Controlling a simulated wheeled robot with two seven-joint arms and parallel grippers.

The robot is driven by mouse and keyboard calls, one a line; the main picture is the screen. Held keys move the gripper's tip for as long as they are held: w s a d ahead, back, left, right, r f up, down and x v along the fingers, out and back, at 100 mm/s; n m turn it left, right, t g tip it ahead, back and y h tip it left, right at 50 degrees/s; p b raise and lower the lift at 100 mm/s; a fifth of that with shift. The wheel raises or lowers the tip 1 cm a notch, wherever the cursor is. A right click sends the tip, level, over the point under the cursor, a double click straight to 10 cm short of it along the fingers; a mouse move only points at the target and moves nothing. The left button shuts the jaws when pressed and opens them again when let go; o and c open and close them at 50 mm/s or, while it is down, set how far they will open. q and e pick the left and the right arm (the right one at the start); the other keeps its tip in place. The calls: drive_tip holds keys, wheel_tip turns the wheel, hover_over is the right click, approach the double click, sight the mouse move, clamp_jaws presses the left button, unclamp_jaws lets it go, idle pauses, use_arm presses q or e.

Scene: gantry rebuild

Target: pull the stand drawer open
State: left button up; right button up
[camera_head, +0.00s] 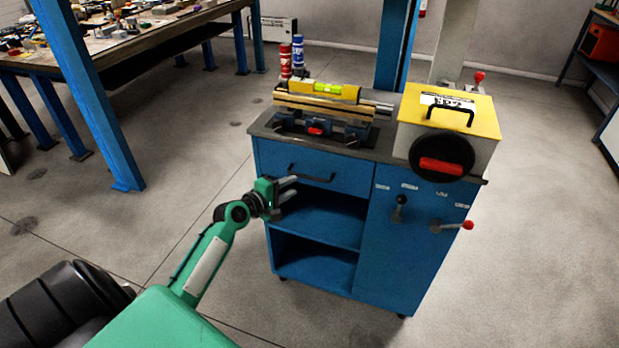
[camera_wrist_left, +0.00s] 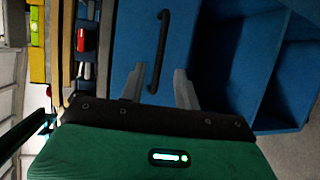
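The blue stand (camera_head: 410,255) has a drawer (camera_head: 350,176) at its upper left, above two open shelves. The drawer front looks flush with the stand, so it is shut. Its black bar handle (camera_head: 312,177) runs across the front. My left gripper (camera_head: 297,187) is open and in front of the drawer, near the handle's left end. In the left wrist view its two grey fingers (camera_wrist_left: 160,78) are apart, with the near end of the handle (camera_wrist_left: 162,45) showing between them. I see no grip on the handle; the remaining distance is unclear. My right gripper is not in view.
On the stand top are a yellow level (camera_head: 335,90) on a vise-like fixture and a yellow-lidded box (camera_head: 440,155). A red-knobbed lever (camera_head: 466,226) sticks out at the right front. A cluttered workbench (camera_head: 100,45) stands back left. The floor before the stand is clear.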

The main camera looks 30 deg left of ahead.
sight(308, 178)
use_arm(q)
drive_tip(key=x, duration=0.9)
clamp_jaws()
